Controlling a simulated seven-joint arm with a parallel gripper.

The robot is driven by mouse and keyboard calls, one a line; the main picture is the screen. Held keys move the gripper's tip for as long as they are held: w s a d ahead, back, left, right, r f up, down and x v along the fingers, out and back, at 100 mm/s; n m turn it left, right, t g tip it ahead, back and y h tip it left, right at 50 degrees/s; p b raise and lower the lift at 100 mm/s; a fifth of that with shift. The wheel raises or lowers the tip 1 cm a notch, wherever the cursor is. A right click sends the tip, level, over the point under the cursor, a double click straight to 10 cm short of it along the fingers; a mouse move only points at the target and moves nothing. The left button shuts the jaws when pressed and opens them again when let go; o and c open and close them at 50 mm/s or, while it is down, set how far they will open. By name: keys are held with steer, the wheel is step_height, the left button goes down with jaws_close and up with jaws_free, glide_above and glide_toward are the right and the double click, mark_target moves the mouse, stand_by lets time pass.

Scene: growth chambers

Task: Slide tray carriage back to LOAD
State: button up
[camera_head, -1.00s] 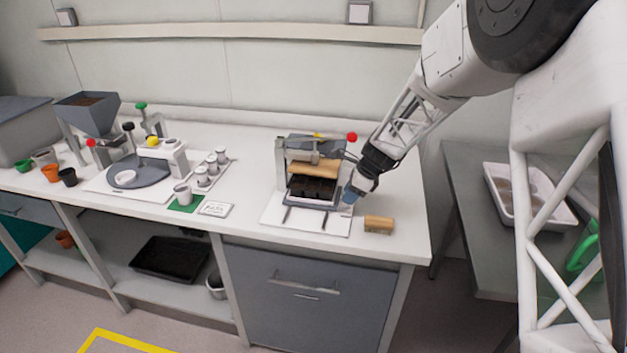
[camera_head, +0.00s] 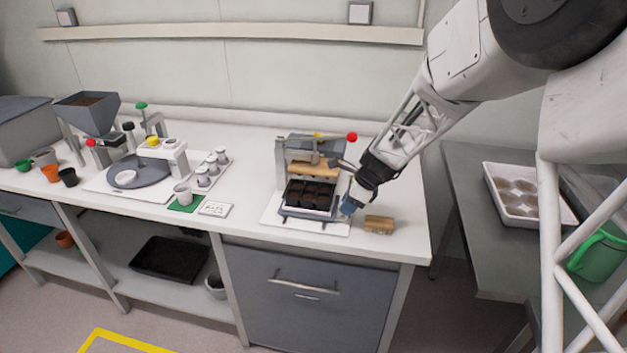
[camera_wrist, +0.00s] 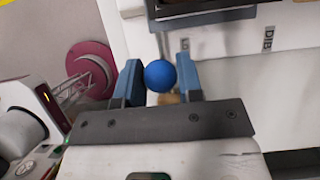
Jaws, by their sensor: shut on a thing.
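The tray carriage (camera_head: 308,212) carries a dark seed tray (camera_head: 311,194) with several soil cells. It stands at the front end of its white base plate, clear of the wooden press bar (camera_head: 313,170). My gripper (camera_head: 347,207) is at the carriage's right front side. In the wrist view my gripper (camera_wrist: 158,85) is shut on a round blue knob (camera_wrist: 160,76), which sits between the two blue fingers. The carriage's edge shows at the top of the wrist view (camera_wrist: 205,19). The knob is hidden by the fingers in the head view.
A wooden block (camera_head: 379,224) lies just right of my gripper on the bench. A round seeding station (camera_head: 140,172) and a small label card (camera_head: 214,209) are to the left.

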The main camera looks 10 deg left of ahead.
steer(key=shift+s+r, duration=0.1)
steer(key=shift+s, duration=1.35)
steer(key=o, duration=0.6)
steer(key=shift+o, duration=0.2)
step_height(320, 180, up, 8)
steer(key=shift+d, duration=0.1)
steer(key=s+d+r+n+t+h, duration=0.1)
steer(key=s+d+r+n, duration=0.4)
steer(key=s+d, duration=0.3)
steer(key=s+d+r+n+h, duration=0.1)
steer(key=s+d+r+n, duration=0.35)
steer(key=s+d, duration=0.4)
steer(key=s+d+n+h, duration=0.1)
steer(key=s+d+n, duration=0.3)
steer(key=s, duration=0.6)
steer(key=s+d+r+n+t+h, duration=0.1)
steer(key=s+d+n, duration=0.3)
steer(key=s, duration=0.6)
steer(key=shift+d+r+t+h, duration=0.2)
steer(key=shift+t+h, duration=0.1)
steer(key=shift+h, duration=0.4)
